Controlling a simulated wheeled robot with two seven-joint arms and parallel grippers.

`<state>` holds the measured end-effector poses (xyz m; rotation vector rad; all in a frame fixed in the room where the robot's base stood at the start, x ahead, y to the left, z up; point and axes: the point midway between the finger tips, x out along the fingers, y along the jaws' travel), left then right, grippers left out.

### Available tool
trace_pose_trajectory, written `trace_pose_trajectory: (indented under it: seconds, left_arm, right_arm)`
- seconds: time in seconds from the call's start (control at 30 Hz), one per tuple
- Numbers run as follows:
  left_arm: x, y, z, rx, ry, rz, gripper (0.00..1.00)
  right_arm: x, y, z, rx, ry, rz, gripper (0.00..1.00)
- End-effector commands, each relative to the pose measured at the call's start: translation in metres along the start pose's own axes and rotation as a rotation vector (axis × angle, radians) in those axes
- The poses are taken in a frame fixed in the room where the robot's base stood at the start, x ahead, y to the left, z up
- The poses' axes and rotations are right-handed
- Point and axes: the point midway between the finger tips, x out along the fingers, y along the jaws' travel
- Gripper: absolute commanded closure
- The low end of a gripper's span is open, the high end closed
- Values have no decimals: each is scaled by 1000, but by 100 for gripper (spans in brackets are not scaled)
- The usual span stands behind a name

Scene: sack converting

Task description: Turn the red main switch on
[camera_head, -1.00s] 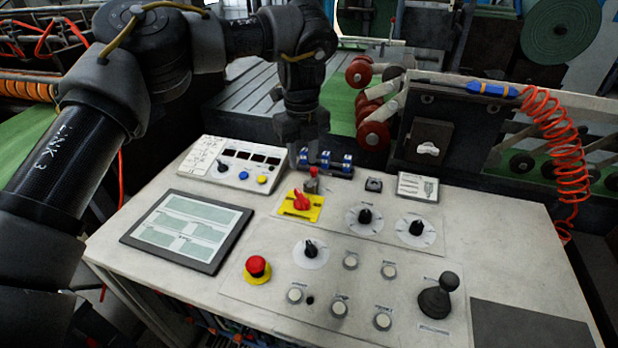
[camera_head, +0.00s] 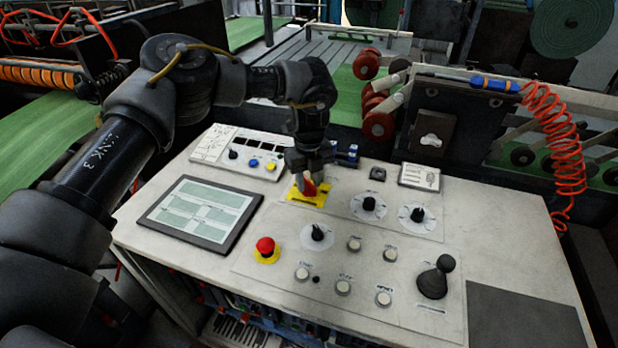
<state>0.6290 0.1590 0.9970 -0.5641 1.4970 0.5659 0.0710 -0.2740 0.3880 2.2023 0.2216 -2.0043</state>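The red main switch (camera_head: 309,187) sits on a yellow plate (camera_head: 296,196) at the back middle of the pale control panel (camera_head: 200,265). My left gripper (camera_head: 308,178) points down right at the switch, its fingers around or just beside the red handle. The fingertips are small and partly hidden by the gripper body, so I cannot tell whether they grip the handle. The upper part of the switch is hidden behind the gripper. My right gripper is not in view.
A red emergency button (camera_head: 265,247) stands in front of the switch. Black dials (camera_head: 369,204) and a black joystick (camera_head: 435,278) are to the right. A flat screen (camera_head: 200,212) lies left. Blue-fronted parts (camera_head: 347,156) stand close behind the gripper.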

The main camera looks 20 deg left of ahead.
Motion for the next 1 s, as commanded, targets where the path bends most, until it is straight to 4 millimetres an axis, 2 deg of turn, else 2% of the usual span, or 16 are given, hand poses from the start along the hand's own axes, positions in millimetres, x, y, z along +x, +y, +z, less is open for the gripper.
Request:
trace_pose_trajectory:
  seconds: [0.1,0.23,0.4,0.5,0.77,1.0]
  left_arm:
    - [1,0,0,0,0,0,67]
    - [1,0,0,0,0,0,69]
    - [0,0,0,0,0,0,91]
    - [0,0,0,0,0,0,100]
    - [0,0,0,12,-1,0,100]
    - [0,0,0,106,0,1,100]
  right_arm:
    - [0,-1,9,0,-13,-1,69]
    - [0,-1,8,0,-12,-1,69]
    - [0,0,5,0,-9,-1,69]
    - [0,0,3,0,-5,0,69]
    - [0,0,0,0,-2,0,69]
    - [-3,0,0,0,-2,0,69]
